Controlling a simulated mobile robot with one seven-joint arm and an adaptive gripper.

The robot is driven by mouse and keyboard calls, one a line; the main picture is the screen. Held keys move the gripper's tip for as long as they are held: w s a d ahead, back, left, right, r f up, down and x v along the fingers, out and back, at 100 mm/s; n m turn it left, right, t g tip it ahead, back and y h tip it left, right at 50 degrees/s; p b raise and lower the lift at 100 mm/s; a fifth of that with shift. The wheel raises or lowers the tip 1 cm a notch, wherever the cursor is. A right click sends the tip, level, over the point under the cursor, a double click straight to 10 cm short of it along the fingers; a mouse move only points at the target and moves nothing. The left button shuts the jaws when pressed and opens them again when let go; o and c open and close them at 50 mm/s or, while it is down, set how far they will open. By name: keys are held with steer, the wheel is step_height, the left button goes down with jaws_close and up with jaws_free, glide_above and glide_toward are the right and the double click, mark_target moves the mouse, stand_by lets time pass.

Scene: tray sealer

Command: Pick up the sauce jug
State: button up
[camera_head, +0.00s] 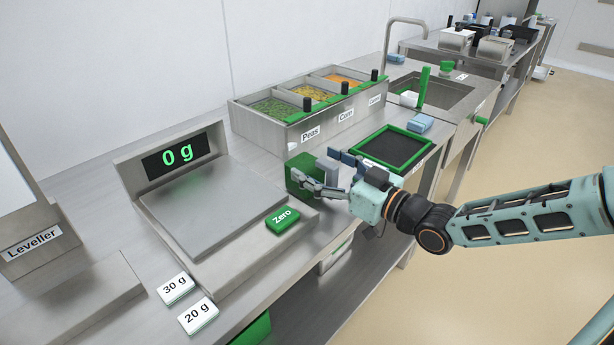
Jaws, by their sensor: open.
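A green box-shaped vessel (297,176), which looks like the sauce jug, stands on the steel counter between the scale and the black green-framed mat. A grey block-like part (328,169) shows at its right side; I cannot tell whether it is the jug's handle. My gripper (327,174) is open and reaches in from the right, its fingers pointing left at the jug. One finger crosses in front of the jug's lower right side, and the other is behind the grey part. The fingers hide part of the jug, and contact cannot be made out.
The scale (212,222), reading 0 g, with a green Zero button (282,221), is close on the left. A bin of peas, corn and another filling (270,132) stands behind. The green-framed mat (428,149) and a blue sponge (420,123) lie to the right.

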steer(key=shift+x, duration=1.3)
steer(key=c, duration=1.4)
